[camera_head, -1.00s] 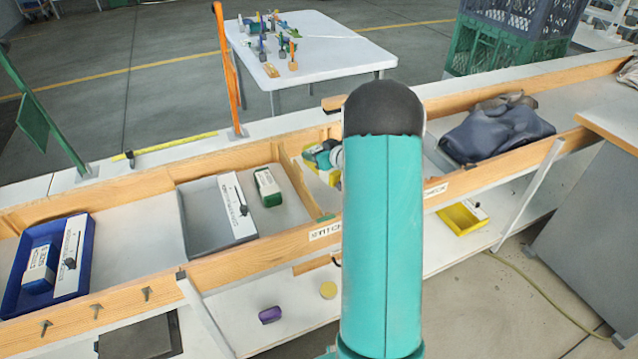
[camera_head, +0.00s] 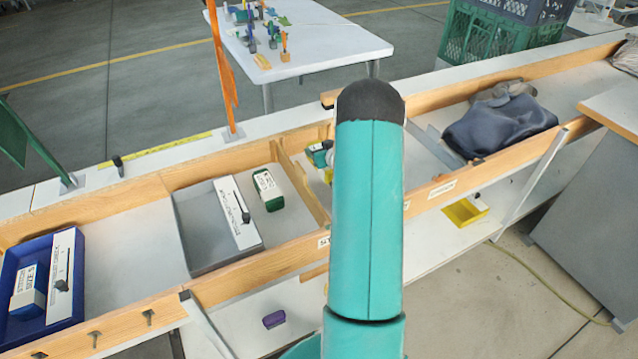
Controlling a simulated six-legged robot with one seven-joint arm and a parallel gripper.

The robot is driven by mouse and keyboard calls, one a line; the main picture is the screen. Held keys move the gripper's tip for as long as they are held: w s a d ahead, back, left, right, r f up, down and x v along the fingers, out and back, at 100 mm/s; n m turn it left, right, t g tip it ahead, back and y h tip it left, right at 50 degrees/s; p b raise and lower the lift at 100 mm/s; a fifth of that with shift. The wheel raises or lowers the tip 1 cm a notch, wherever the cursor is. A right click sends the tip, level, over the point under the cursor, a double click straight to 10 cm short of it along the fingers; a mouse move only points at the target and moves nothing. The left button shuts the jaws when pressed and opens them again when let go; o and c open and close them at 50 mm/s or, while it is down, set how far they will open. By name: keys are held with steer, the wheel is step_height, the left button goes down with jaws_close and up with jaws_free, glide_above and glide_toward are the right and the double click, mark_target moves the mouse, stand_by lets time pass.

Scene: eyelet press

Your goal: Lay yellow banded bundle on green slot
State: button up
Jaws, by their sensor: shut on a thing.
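My gripper is not in view; my own teal arm link with a black rounded cap fills the middle of the picture and hides part of the bench. No yellow banded bundle can be made out. A white block with green sides (camera_head: 268,190) lies in the wooden-walled bench compartment left of my arm. No green slot can be told for certain.
A grey tray (camera_head: 192,228) with a white label bar and a blue tray (camera_head: 12,327) with a white block stand to the left. Dark cloth (camera_head: 500,122) lies at the right. Orange (camera_head: 220,60) and green (camera_head: 15,135) posts rise behind.

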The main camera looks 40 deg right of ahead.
mark_target(326, 173)
steer(key=f, duration=0.6)
steer(key=shift+s+d, duration=0.1)
steer(key=shift+s, duration=0.25)
steer(key=shift+f, duration=1.8)
steer(key=shift+w+f, duration=0.1)
steer(key=o, duration=1.2)
steer(key=shift+f, duration=0.1)
steer(key=shift+s+r, duration=0.25)
steer(key=v, duration=0.7)
